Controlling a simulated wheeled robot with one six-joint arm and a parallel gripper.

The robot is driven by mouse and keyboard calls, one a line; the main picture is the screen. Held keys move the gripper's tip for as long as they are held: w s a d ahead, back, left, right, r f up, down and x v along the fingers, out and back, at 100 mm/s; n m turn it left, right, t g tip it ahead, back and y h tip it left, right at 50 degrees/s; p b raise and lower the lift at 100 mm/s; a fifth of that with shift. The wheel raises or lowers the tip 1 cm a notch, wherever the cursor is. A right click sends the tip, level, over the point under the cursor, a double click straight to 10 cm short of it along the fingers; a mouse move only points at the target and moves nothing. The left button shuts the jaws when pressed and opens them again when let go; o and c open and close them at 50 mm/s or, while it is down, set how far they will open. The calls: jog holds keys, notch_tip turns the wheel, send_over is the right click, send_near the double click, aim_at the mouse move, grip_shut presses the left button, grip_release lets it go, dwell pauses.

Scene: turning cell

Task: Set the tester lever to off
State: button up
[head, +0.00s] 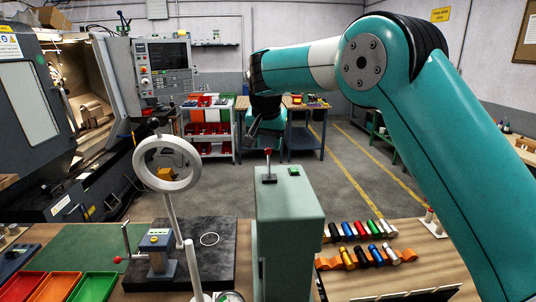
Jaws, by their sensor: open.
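The tester appears to be the pale green box (290,208) standing at the middle of the bench. A lever (268,165) with a red knob rises from a dark plate on its top and looks nearly upright. Which setting it is in I cannot tell. A small green button or lamp (294,171) sits to the right of the lever. My gripper (264,130) hangs from the teal arm, above and beyond the lever in the picture. It is open, with nothing visible between the jaws, and appears apart from the lever.
A ring-shaped magnifier (167,163) stands left of the tester. Coloured cylinders (362,230) lie in orange holders at right. Red, orange and green trays (92,288) are front left.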

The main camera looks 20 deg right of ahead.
aim_at(268, 156)
jog(key=p+x, duration=0.2)
jog(key=x, duration=0.4)
grip_shut()
